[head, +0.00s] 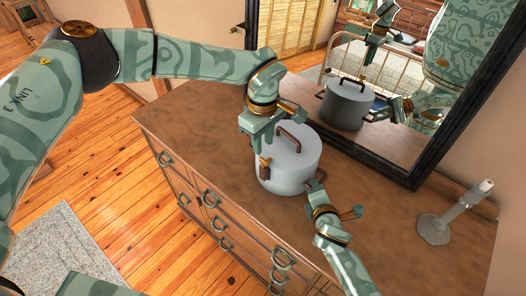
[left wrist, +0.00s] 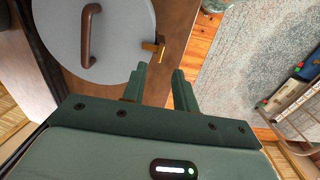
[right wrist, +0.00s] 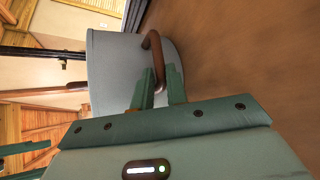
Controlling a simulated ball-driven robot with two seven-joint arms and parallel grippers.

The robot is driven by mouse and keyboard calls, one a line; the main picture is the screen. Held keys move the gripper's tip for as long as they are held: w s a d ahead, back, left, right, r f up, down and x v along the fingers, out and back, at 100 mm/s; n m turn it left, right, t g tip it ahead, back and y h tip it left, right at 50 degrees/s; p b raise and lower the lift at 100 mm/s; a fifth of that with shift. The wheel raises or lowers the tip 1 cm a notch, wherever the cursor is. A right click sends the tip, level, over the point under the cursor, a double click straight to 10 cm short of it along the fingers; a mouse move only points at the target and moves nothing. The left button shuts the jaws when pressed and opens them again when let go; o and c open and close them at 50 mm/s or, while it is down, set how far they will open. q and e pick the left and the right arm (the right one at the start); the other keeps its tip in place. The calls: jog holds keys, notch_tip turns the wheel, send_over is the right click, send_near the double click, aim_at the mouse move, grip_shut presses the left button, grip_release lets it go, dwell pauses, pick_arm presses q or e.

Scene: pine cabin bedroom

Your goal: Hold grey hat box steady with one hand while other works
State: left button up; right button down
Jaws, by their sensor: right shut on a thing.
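The grey hat box (head: 287,177) is a round drum standing upright on the wooden dresser top. Its lid has a brown handle (head: 291,138), and a small brass-and-brown clasp (head: 264,167) is on its near left side. My left gripper (head: 257,138) is above the box's left edge, open and empty. In the left wrist view the clasp (left wrist: 153,46) lies just beyond its fingers. My right gripper (head: 317,191) is shut on the brown side handle (right wrist: 157,62) at the box's right. The fingers hide part of that handle.
A dark-framed mirror (head: 420,182) stands behind the box and reflects the box and my arms. A grey stand with a slanted stem (head: 435,228) is on the dresser (head: 390,215) to the right. The dresser top is bare left of the box.

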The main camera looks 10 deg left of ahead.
aim_at(263, 159)
jog(key=shift+s+d+f, duration=0.1)
jog(key=shift+s+f, duration=0.1)
jog(key=shift+f, duration=0.15)
pick_arm(q)
notch_tip(263, 159, up, 6)
pick_arm(e)
jog(key=c, duration=1.3)
grip_release()
jog(key=shift+w+r, duration=0.15)
jog(key=shift+r, duration=0.1)
